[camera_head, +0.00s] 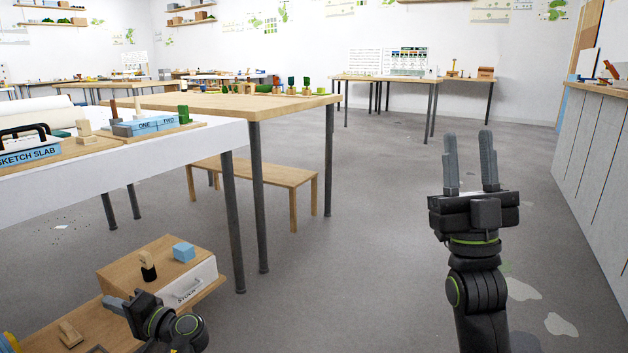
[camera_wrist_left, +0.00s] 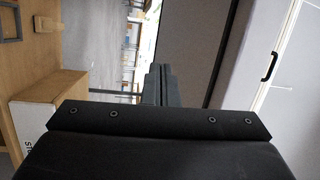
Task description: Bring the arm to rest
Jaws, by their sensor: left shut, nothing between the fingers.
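My left gripper (camera_head: 112,303) is low at the bottom left of the head view, in front of a wooden box with a white front. It is shut and empty, its fingers pointing left. In the left wrist view its closed fingers (camera_wrist_left: 160,86) show at the centre, with nothing between them. My right gripper (camera_head: 470,160) is raised over open floor at the right of the head view. Its two fingers point up and stand apart, with nothing between them.
The wooden box (camera_head: 198,276) carries a light blue block (camera_head: 183,251) and a black-and-wood stamp-like piece (camera_head: 147,266). A low wooden surface (camera_head: 90,322) lies under the left gripper. A white table (camera_head: 215,140) stands behind. The floor (camera_head: 370,250) between the arms is clear.

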